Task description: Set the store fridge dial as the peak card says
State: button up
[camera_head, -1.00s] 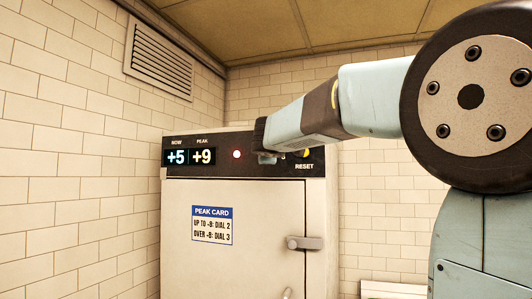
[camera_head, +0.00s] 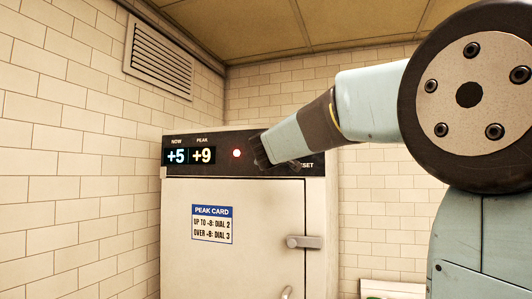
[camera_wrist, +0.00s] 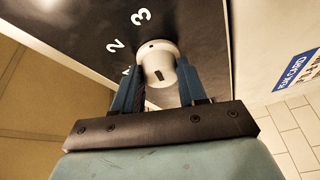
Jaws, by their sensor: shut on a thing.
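The store fridge (camera_head: 250,230) has a black top panel with NOW +5 and PEAK +9 on its display (camera_head: 190,156). The peak card (camera_head: 212,224) on the door appears to read "up to +8: dial 2, over +8: dial 3". My gripper (camera_head: 262,150) is at the panel, hiding the dial in the head view. In the wrist view its blue fingers (camera_wrist: 160,64) are shut on the white dial (camera_wrist: 153,50), one on each side. The numbers 2 and 3 show beside it; another is mostly hidden by a finger. A small dark mark on the dial's face lies toward the 3.
A red light (camera_head: 237,153) glows left of my gripper. The RESET label (camera_head: 306,165) is partly covered by my gripper. A door handle (camera_head: 304,242) sticks out at the door's right. A vent (camera_head: 158,58) is high on the left tiled wall.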

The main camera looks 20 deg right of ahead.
jog(key=shift+w+d+f, duration=0.1)
jog(key=shift+d+f, duration=0.1)
jog(key=shift+d, duration=0.2)
jog(key=o, duration=0.9)
jog(key=shift+d, duration=0.1)
jog(key=shift+o, duration=0.6)
jog(key=shift+w, duration=0.1)
jog(key=shift+o, duration=0.2)
jog(key=shift+a, duration=0.25)
jog(key=v, duration=1.3)
jog(key=shift+s, duration=0.4)
jog(key=shift+a+f, duration=0.1)
jog(key=shift+f, duration=0.05)
